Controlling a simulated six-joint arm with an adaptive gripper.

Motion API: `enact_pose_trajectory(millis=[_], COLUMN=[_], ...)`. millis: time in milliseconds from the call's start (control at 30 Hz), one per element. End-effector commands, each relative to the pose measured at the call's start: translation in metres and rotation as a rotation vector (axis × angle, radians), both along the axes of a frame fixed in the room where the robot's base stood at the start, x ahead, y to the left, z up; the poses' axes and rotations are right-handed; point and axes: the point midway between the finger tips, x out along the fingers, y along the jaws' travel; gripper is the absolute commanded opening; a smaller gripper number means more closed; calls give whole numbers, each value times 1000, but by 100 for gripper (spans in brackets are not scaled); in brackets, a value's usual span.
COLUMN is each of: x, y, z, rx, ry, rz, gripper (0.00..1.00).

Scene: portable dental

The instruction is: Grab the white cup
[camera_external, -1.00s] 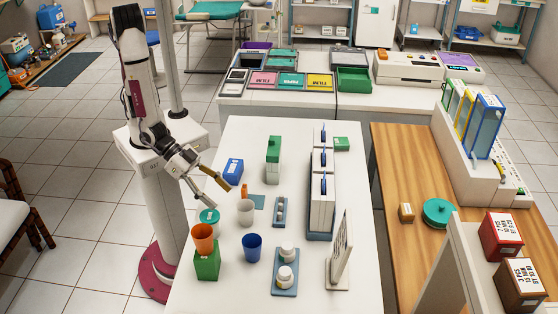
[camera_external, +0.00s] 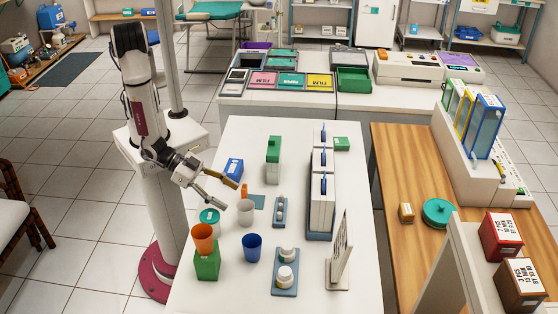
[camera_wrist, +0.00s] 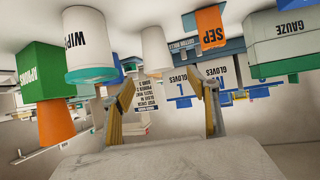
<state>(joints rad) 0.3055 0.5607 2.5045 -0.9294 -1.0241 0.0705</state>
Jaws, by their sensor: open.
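The white cup (camera_external: 246,213) stands upright on the white table, left of centre. My gripper (camera_external: 231,195) is open and empty, up and left of the cup in the outside view, with its fingers pointing toward it. In the wrist view, which appears upside down, the white cup (camera_wrist: 155,50) shows ahead, roughly between the two spread fingers of my gripper (camera_wrist: 169,90). I see a gap between the fingertips and the cup.
A small orange item (camera_external: 244,190) stands behind the white cup.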

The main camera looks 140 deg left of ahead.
Motion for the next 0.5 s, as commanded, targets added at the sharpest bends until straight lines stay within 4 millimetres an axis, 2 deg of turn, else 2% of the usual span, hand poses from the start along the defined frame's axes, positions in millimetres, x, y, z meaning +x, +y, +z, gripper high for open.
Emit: enact_pose_trajectory(millis=[233,500], x=[13,16], y=[9,11], z=[-9,-10], rx=[0,-1], ry=[1,0], rz=[2,0], gripper=[59,59])
